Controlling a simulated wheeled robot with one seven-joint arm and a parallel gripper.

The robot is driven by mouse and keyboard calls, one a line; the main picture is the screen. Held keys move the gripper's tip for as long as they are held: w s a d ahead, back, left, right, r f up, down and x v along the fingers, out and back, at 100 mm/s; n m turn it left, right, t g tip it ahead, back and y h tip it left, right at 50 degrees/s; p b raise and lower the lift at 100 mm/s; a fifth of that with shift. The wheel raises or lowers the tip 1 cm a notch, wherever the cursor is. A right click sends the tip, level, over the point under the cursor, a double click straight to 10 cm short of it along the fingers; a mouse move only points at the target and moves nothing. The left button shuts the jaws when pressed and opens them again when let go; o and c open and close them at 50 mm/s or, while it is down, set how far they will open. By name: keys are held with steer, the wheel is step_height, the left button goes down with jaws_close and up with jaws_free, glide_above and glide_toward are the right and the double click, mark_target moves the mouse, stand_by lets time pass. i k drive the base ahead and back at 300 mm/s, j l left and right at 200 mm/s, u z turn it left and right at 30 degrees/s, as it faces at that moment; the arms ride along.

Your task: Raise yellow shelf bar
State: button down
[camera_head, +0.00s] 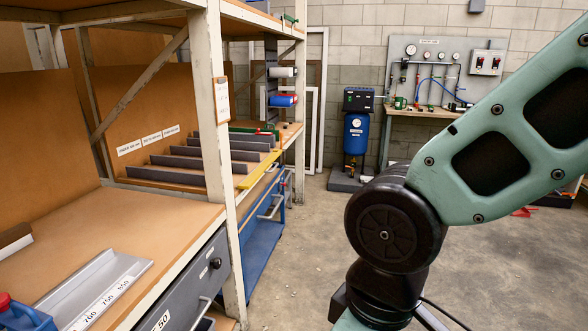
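The yellow shelf bar (259,171) runs along the front edge of the middle shelf, on the left side of the head view. It lies low, about level with the shelf board, in front of several grey dividers (205,164). My green and black arm fills the right side of the picture, with a dark round joint near the middle. The arm is well to the right of the bar and apart from it. I cannot make out my gripper or its fingers in this view.
The wooden rack's pale front post (217,130) stands just left of the bar. A grey drawer (190,288) and a blue cabinet (262,245) are below. A blue tank (356,134) and workbench (430,114) stand at the back wall. The concrete floor (300,265) beside the rack is clear.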

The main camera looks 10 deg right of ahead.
mark_target(267, 166)
steer(key=i+l, duration=0.15)
steer(key=i, duration=0.35)
steer(key=i+l+u, duration=0.1)
steer(key=i, duration=0.4)
steer(key=i+l, duration=0.25)
steer(key=i, duration=0.25)
steer(key=i+l+u, duration=0.1)
steer(key=i, duration=0.4)
steer(key=i+l, duration=0.35)
steer(key=i+u, duration=0.05)
steer(key=i, duration=0.05)
